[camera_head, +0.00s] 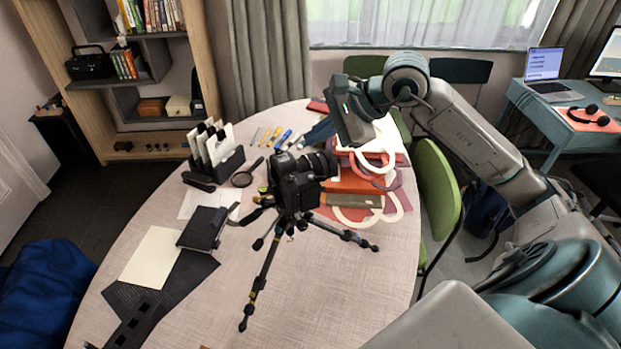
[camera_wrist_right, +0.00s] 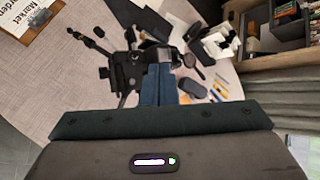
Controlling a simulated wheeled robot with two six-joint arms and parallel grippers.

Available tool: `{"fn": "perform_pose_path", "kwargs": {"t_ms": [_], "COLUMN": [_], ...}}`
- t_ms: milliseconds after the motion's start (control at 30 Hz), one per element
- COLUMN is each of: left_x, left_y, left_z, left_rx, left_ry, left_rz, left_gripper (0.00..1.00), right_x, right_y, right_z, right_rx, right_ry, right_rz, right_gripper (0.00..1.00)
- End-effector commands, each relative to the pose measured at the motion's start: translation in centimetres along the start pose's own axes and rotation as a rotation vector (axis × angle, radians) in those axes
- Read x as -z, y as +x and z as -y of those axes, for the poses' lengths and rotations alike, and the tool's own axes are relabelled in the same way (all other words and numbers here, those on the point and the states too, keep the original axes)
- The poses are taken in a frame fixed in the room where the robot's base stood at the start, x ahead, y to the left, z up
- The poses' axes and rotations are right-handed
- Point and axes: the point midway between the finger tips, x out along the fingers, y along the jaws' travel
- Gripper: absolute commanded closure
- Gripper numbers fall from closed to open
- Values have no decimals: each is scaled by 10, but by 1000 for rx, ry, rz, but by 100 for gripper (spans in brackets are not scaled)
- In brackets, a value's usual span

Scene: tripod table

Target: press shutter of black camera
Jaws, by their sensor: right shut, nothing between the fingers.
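The black camera (camera_head: 297,187) stands on a small black tripod (camera_head: 262,270) on the round table, its lens pointing right in the head view. In the right wrist view the camera (camera_wrist_right: 125,70) lies just beyond and left of the fingers. My right gripper (camera_head: 308,139) is shut and empty, above and behind the camera in the head view. Its closed blue-grey fingers (camera_wrist_right: 159,70) overlap the camera's edge in the wrist view; I cannot tell whether they touch it. The shutter button is too small to make out. My left gripper is not in view.
The pale round table (camera_head: 190,320) has free room at the front. A black file holder (camera_head: 228,163) with cards, a magnifying glass (camera_head: 242,179) and a dark notebook (camera_head: 203,229) lie left of the camera. Red and white bags (camera_head: 372,180) lie right. A green chair (camera_head: 437,190) stands beside the table.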

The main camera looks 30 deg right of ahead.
Motion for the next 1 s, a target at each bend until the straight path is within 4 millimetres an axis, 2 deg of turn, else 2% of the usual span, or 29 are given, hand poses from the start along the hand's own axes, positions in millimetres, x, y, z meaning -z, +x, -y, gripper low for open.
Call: {"fn": "perform_pose_path", "kwargs": {"t_ms": [33, 267, 300, 467, 1000], "left_x": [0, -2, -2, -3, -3], "left_y": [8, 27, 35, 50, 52], "left_z": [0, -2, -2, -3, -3], "left_rx": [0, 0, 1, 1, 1], "left_ry": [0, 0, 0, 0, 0], "left_rz": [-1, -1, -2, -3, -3], "left_gripper": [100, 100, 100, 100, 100], "right_x": [6, 23, 27, 34, 34], "right_y": [8, 32, 37, 46, 47], "right_z": [-6, -24, -27, -34, -34], "right_rx": [-2, -2, 0, 0, 0], "right_ry": [1, 2, 1, 1, 1], "right_rz": [-1, -1, 0, 0, 0], "right_gripper": [100, 100, 100, 100, 100]}}
